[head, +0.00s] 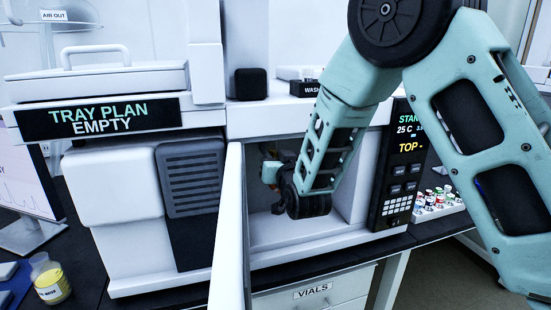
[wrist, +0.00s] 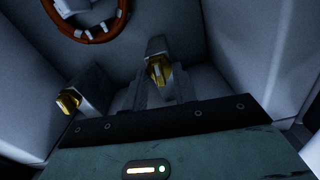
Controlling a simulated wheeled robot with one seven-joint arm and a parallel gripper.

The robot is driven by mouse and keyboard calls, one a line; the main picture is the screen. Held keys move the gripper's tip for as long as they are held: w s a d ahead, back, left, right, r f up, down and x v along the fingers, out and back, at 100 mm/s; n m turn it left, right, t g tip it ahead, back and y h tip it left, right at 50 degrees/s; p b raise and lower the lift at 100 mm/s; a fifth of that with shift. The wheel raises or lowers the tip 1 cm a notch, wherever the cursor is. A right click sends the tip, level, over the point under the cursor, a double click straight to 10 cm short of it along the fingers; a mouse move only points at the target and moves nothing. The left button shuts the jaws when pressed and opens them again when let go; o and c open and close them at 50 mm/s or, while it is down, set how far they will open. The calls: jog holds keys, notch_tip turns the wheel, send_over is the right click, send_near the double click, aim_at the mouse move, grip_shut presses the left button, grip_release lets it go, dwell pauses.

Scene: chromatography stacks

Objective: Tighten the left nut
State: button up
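Two brass-coloured nuts show in the dim compartment in the wrist view. One nut (wrist: 68,101) is at the left, on a dark grey block, apart from my gripper. The other nut (wrist: 158,70) is near the middle, below a grey block, and lies between the two grey fingers of my gripper (wrist: 159,82). I cannot tell whether the fingers touch it. In the head view my arm reaches into the open compartment of the white instrument (head: 355,180), where the wrist hides most of the gripper and the nuts.
An orange ring (wrist: 88,38) with pale clips is at the wrist view's upper left. Pale walls close in around the gripper. In the head view the open door (head: 230,240) stands left of my arm. The control panel (head: 402,165) is at right, and a vial rack (head: 438,203) lies beyond.

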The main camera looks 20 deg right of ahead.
jog(key=shift+c, duration=0.5)
jog(key=shift+f+b, duration=0.1)
jog(key=shift+b, duration=0.45)
jog(key=m+b, duration=0.5)
jog(key=b, duration=0.2)
jog(key=m+b, duration=0.5)
jog(key=b, duration=0.2)
jog(key=m+b, duration=0.6)
jog(key=b, duration=0.1)
jog(key=shift+d+f+b, duration=0.25)
jog(key=shift+b, duration=0.15)
jog(key=shift+r+m, duration=0.1)
jog(key=shift+m, duration=0.2)
jog(key=o, duration=0.6)
